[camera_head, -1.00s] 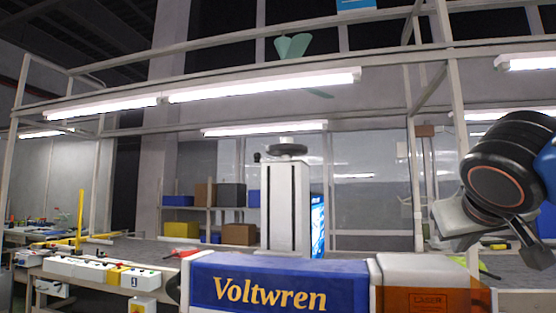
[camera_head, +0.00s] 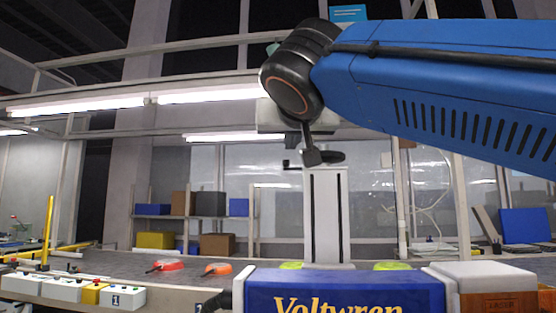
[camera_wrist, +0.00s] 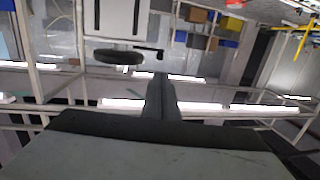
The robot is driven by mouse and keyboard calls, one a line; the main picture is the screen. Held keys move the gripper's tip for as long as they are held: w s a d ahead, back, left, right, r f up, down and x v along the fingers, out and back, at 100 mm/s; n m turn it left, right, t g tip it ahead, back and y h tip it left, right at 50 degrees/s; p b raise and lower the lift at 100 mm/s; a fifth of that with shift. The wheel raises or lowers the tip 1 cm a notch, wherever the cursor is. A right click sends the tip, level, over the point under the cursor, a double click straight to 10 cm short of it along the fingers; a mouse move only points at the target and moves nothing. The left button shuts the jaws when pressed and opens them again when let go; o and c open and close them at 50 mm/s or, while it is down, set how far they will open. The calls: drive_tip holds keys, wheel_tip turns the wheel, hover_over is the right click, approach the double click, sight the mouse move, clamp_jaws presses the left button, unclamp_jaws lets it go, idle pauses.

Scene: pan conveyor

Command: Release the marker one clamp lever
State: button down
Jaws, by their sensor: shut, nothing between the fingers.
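The blue marker (camera_head: 345,290) with the word Voltwren stands at the bottom of the head view, below a pale column (camera_head: 328,215). A small black lever (camera_head: 290,165) sticks out left near the column top. In the wrist view, upside down, the lever (camera_wrist: 152,48) shows beside a black handwheel (camera_wrist: 118,57). I take it for the clamp lever; its label is not visible. My gripper (camera_head: 308,150) is in front of the column top and partly hides the handwheel. In the wrist view, its fingers (camera_wrist: 160,80) are together and empty, apart from the lever.
A control panel (camera_head: 60,290) with coloured buttons and a sign 1 is at the lower left. Red-orange items (camera_head: 217,269) lie on the grey surface behind. Shelves with boxes (camera_head: 210,204) stand farther back. A frame with lamps (camera_head: 210,93) spans the top.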

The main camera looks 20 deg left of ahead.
sight(286, 162)
drive_tip(key=shift+w, duration=0.15)
drive_tip(key=x, duration=1.4)
drive_tip(key=shift+a+h, duration=0.1)
drive_tip(key=shift+h, duration=0.2)
